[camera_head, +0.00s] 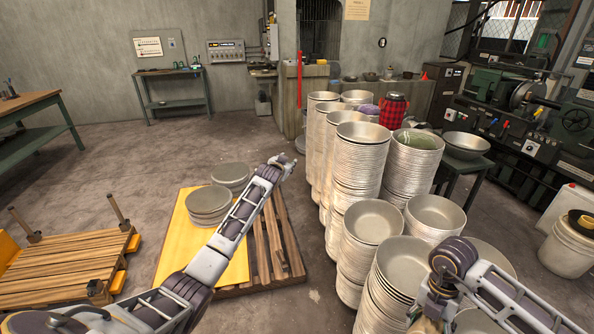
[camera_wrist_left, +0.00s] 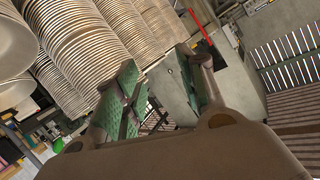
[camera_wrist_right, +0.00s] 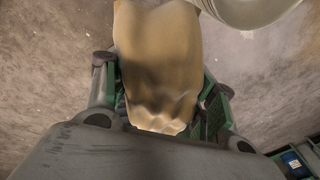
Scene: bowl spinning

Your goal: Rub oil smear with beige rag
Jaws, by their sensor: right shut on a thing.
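The beige rag (camera_wrist_right: 160,60) hangs between the fingers of my right gripper (camera_wrist_right: 160,105) in the right wrist view. The gripper is shut on it, and the cloth's gathered end sits between the green pads. In the head view my right gripper is at the lower right, above the front bowl stacks, largely hidden by its own arm. My left gripper (camera_head: 287,163) is held out near the middle of the head view, left of the stacks. In the left wrist view its fingers (camera_wrist_left: 165,90) are apart and empty. I cannot make out an oil smear in any view.
Tall stacks of metal bowls (camera_head: 360,185) fill the middle right. A pallet with a yellow sheet (camera_head: 172,245) carries short stacks of discs (camera_head: 208,202). A bowl (camera_head: 466,144) sits on a small table; a white bucket (camera_head: 567,250) stands right. Floor behind the pallet is clear.

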